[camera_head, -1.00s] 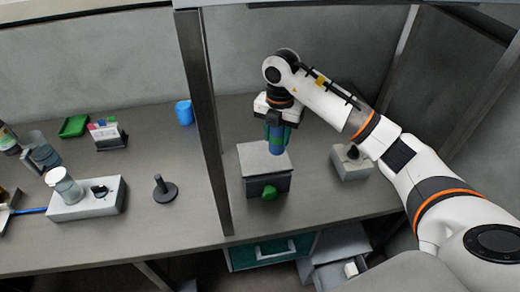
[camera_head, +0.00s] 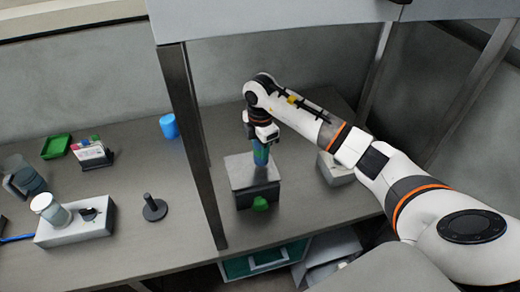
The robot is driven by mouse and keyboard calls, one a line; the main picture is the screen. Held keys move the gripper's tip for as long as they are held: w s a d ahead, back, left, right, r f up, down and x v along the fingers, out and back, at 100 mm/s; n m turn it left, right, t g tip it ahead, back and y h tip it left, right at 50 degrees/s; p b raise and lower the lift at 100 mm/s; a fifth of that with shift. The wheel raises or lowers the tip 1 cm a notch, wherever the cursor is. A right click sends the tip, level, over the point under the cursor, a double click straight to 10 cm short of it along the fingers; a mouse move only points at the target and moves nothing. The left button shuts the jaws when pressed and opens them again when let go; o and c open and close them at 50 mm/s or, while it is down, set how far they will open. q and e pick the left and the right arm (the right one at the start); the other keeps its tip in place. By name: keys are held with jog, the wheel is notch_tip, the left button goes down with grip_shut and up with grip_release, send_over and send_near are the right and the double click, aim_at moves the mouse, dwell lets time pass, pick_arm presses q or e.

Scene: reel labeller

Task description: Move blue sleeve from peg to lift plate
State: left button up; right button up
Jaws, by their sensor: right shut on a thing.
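My right gripper (camera_head: 261,147) points down and is shut on the blue sleeve (camera_head: 261,158), which stands roughly upright in it. The sleeve's lower end overlaps the far right part of the lift plate (camera_head: 240,173), the grey square top of a dark box with a green knob. I cannot tell whether the sleeve touches the plate or hangs just above it. A bare black peg (camera_head: 152,206) on a round base stands on the table left of the post. My left gripper is not in view.
A dark upright post (camera_head: 193,150) stands left of the lift box. A pale block (camera_head: 334,170) is partly hidden behind my right arm. Left of the post are a blue cup (camera_head: 169,126), a green tray (camera_head: 55,146) and a white block with a jar (camera_head: 75,228).

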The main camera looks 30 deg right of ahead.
jog(key=shift+f, duration=1.05)
jog(key=shift+f, duration=0.15)
jog(key=o, duration=1.1)
